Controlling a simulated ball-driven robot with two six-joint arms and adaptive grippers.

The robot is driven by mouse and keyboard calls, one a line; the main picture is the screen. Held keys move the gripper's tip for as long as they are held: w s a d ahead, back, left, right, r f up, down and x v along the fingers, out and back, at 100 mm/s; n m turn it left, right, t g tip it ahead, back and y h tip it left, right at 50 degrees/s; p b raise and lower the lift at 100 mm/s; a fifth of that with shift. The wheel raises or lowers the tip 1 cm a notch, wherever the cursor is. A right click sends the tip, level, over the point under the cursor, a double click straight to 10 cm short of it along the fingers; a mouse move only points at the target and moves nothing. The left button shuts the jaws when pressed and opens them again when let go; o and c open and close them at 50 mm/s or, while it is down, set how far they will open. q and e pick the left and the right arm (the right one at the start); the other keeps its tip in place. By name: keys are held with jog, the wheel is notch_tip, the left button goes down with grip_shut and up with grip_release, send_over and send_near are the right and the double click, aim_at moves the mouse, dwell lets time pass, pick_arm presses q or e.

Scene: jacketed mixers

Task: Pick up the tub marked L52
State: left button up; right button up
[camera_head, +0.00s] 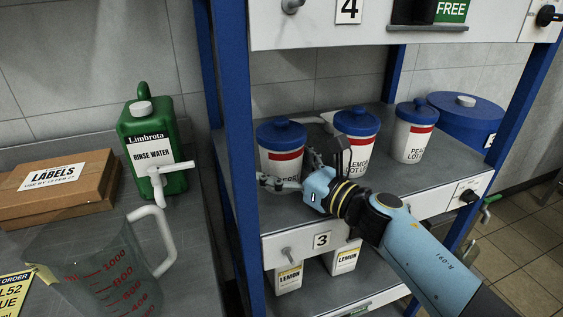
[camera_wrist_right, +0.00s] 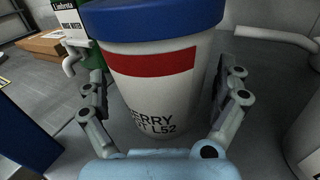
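The tub marked L52 (camera_wrist_right: 150,85) is white with a blue lid and a red band, and its label ends in "ERRY" above the lot mark. It stands upright on the shelf; in the head view it is the leftmost tub (camera_head: 281,150), its lower part partly hidden by my gripper. My right gripper (camera_head: 303,168) is open around it. In the right wrist view its fingers (camera_wrist_right: 162,105) stand on either side of the tub, with small gaps visible. My left gripper is not in view.
A lemon tub (camera_head: 357,138) stands close on the right, with another tub (camera_head: 413,135) and a blue lidded container (camera_head: 466,120) beyond. A blue post (camera_head: 236,150) bounds the shelf's left. A jug (camera_head: 95,270), green canister (camera_head: 150,135) and labels box (camera_head: 60,188) stand on the left counter.

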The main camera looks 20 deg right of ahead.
jog(key=c, duration=1.6)
jog(key=shift+c, duration=0.4)
jog(key=shift+r, duration=0.15)
